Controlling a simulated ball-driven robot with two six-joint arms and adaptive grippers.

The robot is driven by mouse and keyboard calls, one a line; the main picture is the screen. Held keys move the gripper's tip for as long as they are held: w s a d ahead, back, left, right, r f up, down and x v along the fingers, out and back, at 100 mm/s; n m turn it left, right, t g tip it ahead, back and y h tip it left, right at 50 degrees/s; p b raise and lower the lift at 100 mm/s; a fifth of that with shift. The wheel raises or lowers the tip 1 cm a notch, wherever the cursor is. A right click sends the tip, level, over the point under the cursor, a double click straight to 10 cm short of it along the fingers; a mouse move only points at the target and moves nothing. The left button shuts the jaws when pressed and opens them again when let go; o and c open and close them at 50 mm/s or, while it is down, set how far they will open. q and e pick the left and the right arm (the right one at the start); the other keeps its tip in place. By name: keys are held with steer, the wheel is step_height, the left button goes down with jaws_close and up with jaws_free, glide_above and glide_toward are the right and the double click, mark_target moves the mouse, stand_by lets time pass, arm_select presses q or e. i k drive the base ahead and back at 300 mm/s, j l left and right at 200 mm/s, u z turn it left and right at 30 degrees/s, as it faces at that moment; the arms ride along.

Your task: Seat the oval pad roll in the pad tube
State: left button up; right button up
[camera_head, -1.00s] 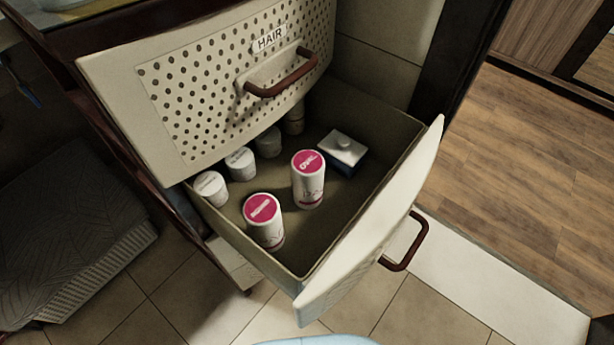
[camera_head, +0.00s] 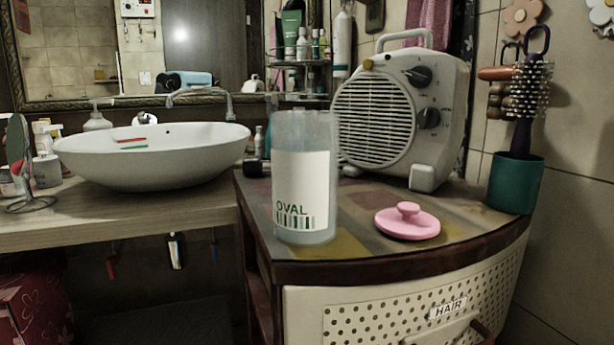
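A clear tube with a white label reading "OVAL" and a barcode (camera_head: 304,185) stands upright on the cabinet top (camera_head: 345,262). No lid is on it, and I cannot see a roll inside its upper part. A pink round lid with a knob (camera_head: 407,221) lies to its right. The oval pad roll is not in view now; the open drawer seen earlier is out of view. Neither of my grippers is in view.
A fan heater (camera_head: 400,110) stands behind the tube. A teal cup with a hairbrush (camera_head: 515,182) stands at the right edge. A white vessel basin (camera_head: 150,155) is on the left counter. The cabinet's front edge is clear.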

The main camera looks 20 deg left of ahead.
mark_target(305, 144)
steer(key=k+j+z, duration=0.1)
steer(key=j, duration=0.3)
steer(key=k+j+z, duration=0.1)
steer(key=j, duration=0.3)
steer(key=k+j, duration=0.1)
steer(key=j, duration=0.25)
steer(key=k+j+z, duration=0.15)
steer(key=j, duration=0.25)
steer(key=k+j+z, duration=0.1)
steer(key=j, duration=0.25)
